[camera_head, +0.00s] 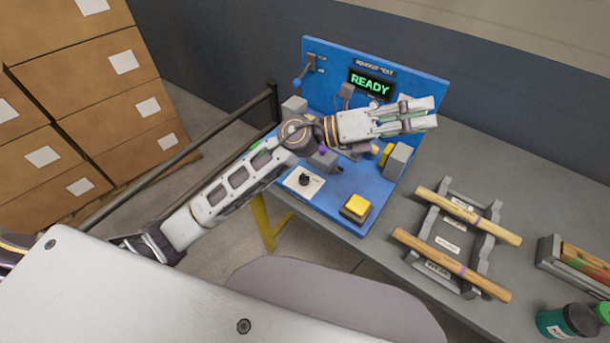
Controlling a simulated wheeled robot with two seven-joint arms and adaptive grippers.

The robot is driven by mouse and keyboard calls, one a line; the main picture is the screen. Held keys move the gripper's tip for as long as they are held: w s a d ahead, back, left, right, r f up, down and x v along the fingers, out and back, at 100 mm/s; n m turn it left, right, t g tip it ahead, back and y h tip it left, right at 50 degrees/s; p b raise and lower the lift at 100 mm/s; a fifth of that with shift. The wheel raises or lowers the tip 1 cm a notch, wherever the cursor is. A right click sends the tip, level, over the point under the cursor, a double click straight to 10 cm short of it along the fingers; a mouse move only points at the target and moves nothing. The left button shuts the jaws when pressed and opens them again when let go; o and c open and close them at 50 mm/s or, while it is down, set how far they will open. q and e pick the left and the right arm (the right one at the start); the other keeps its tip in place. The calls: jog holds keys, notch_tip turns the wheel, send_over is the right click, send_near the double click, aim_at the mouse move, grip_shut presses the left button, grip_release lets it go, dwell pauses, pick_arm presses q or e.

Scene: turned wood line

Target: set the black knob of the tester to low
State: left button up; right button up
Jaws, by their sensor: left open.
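The blue tester (335,215) stands on the grey bench, with a lit green READY display (370,84) on its upright panel. Its black knob (305,180) sits on a white plate at the base's front left corner. The knob's setting is too small to read. My left arm reaches in from the left across the tester. My left gripper (431,113) is open, in front of the upright panel, right of and beyond the knob, apart from it. It hides part of the tester's middle. My right gripper is out of view.
A yellow button (356,206) is right of the knob. A grey rack (440,235) holds two wooden sticks. A tray (572,265) and green-lidded container (568,322) are at right. Cardboard boxes (85,70) are stacked at left; a dark rail (190,160) runs before them.

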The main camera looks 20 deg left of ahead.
pick_arm(q)
notch_tip(320, 180, down, 8)
jog(key=s+d+m+g+y, duration=0.2)
jog(key=m+g+y, duration=0.3)
jog(key=m, duration=0.2)
jog(key=m+y, duration=0.3)
jog(key=y, duration=1.3)
send_over(305, 176)
notch_tip(305, 176, down, 11)
jog(key=shift+t, duration=0.3)
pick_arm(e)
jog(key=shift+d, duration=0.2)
pick_arm(q)
jog(key=shift+f, duration=0.15)
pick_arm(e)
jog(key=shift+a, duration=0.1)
pick_arm(q)
notch_tip(305, 176, down, 12)
jog(key=shift+p, duration=0.75)
jog(key=shift+f, duration=0.75)
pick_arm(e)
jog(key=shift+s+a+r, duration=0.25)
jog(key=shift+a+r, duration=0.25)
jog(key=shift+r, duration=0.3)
